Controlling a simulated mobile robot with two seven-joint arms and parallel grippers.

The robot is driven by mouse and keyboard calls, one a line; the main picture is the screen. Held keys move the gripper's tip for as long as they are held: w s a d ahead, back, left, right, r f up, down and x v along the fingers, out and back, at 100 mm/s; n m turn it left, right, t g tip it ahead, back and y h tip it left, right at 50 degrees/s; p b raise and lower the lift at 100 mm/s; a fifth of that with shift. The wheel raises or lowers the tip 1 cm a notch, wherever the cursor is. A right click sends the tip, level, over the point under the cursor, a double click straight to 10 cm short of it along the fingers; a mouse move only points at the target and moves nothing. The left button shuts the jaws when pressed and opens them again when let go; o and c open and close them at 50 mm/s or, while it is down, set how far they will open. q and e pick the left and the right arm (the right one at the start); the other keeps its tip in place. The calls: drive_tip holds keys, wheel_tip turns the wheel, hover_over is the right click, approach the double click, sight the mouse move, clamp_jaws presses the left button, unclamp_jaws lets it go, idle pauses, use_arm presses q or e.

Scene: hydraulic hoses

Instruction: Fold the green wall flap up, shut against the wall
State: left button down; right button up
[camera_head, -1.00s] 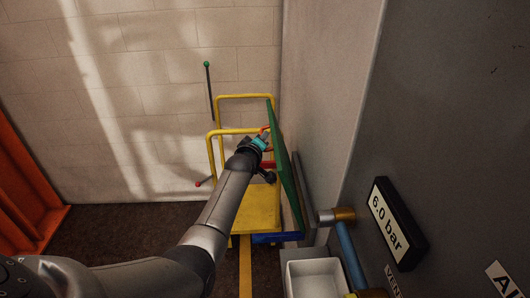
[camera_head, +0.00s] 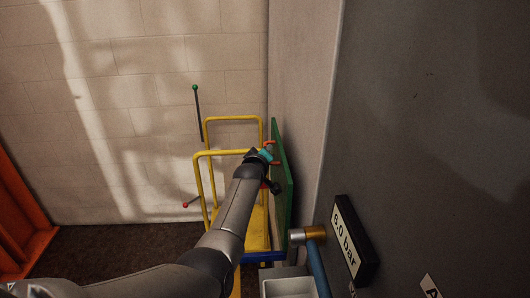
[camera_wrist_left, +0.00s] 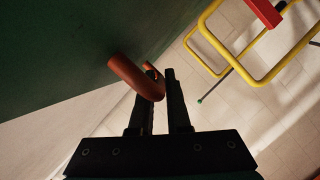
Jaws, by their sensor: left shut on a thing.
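The green wall flap (camera_head: 281,180) stands steeply upright alongside the grey wall in the head view. I cannot tell if it touches the wall. Its dark green face (camera_wrist_left: 60,50) fills the upper left of the left wrist view. A red-orange bar handle (camera_wrist_left: 135,77) sticks out from that face. My left gripper (camera_head: 268,156) is at the handle side of the flap, near its far end. In the wrist view its two dark fingers (camera_wrist_left: 160,80) are closed on the handle, which partly hides one finger. My right gripper is not in view.
A yellow-framed cart (camera_head: 205,180) stands just left of the flap, close to my forearm. A green-tipped rod (camera_head: 197,110) rises behind it. A white bin (camera_head: 288,287), a blue pipe (camera_head: 318,265) and a 6.0 bar gauge (camera_head: 348,240) are at the near right.

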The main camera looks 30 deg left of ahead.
use_arm(q)
drive_tip(key=shift+w+d+r, duration=0.1)
drive_tip(key=shift+d+r, duration=0.1)
drive_tip(key=shift+d, duration=0.05)
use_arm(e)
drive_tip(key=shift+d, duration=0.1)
use_arm(q)
drive_tip(key=c, duration=1.2)
unclamp_jaws()
drive_tip(key=shift+w+d+f, duration=0.1)
drive_tip(key=shift+o, duration=0.2)
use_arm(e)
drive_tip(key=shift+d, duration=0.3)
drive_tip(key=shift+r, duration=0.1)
use_arm(q)
drive_tip(key=shift+p+v, duration=0.5)
drive_tip(key=shift+v, duration=0.6)
drive_tip(key=p+v, duration=0.1)
drive_tip(key=v, duration=1.2)
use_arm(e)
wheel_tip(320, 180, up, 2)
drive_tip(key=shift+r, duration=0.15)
use_arm(q)
drive_tip(key=shift+f, duration=0.15)
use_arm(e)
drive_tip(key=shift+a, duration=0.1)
